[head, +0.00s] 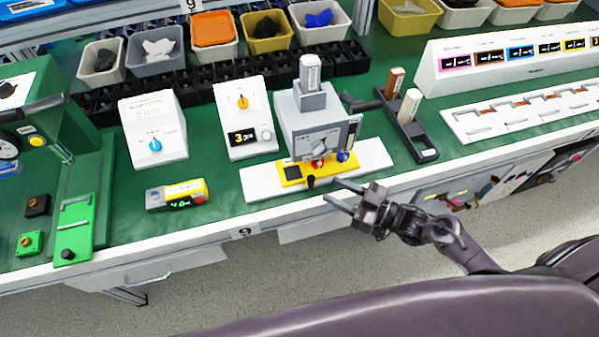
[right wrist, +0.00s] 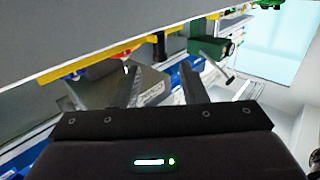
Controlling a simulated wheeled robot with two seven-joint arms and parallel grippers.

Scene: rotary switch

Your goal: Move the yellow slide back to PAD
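The yellow slide (head: 292,174) lies on a white base plate (head: 375,152) at the front of a grey printing machine (head: 312,125). It has a dark rectangular patch at its left and a black knob (head: 310,181) on its front edge. A red and a blue part sit just behind it. My right gripper (head: 331,190) is open and empty, close to the right of the knob and apart from it. In the right wrist view, the yellow slide (right wrist: 100,57) shows as a strip beyond the two spread fingers (right wrist: 158,75). The PAD marking is not readable. My left gripper is out of view.
A white box with an orange knob (head: 243,115) and one with a blue knob (head: 152,130) stand left of the machine. A yellow-and-grey device (head: 177,195) lies at front left. A black stand (head: 410,130) with two upright handles is at right.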

